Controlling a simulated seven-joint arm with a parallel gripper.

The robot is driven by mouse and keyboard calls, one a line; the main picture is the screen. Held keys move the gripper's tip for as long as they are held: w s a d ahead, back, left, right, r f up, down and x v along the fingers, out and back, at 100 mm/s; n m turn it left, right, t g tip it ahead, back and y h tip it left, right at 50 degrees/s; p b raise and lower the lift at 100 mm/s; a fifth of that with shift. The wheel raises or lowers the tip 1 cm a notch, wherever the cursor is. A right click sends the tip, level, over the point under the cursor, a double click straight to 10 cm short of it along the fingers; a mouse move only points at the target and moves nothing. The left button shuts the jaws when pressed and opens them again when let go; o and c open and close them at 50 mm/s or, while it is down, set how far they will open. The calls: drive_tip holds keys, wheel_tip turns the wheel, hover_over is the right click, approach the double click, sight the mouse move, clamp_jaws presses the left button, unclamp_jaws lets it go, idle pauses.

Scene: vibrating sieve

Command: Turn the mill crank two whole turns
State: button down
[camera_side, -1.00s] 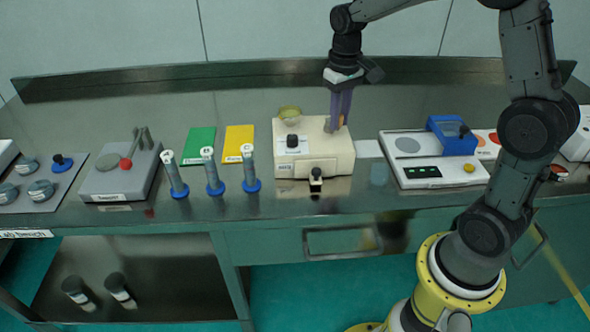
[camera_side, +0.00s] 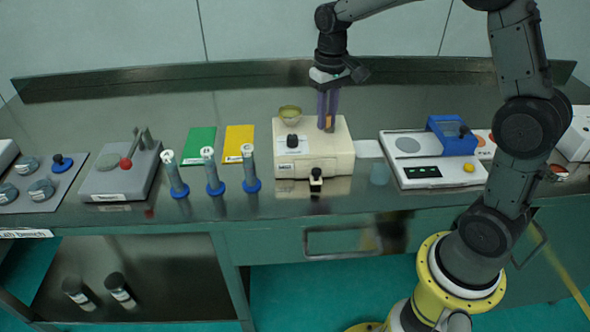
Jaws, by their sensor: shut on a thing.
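The mill (camera_side: 318,165) is a cream box on the middle of the steel bench, with a black knob (camera_side: 292,141) on its top and a black spout-like part (camera_side: 316,176) at its front. My gripper (camera_side: 328,122) points down over the right rear of the mill's top. Its purple fingers are shut on the crank handle, a small tan-orange piece (camera_side: 329,126) that shows between them. The crank's arm is hard to make out from here.
A yellow-green bowl (camera_side: 290,114) sits at the mill's back left. Several blue-based tubes (camera_side: 213,172) stand to its left, with green (camera_side: 199,146) and yellow (camera_side: 239,142) cards behind. A white device with a blue cover (camera_side: 452,135) stands to the right.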

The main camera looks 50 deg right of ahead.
drive_tip(key=shift+w+r, duration=0.2)
drive_tip(key=shift+w, duration=0.25)
drive_tip(key=shift+w+f, duration=0.1)
drive_tip(key=shift+w, duration=0.6)
drive_tip(key=shift+w+d+f, duration=0.25)
drive_tip(key=shift+w+d, duration=0.15)
drive_tip(key=shift+w, duration=0.2)
drive_tip(key=shift+f, duration=0.15)
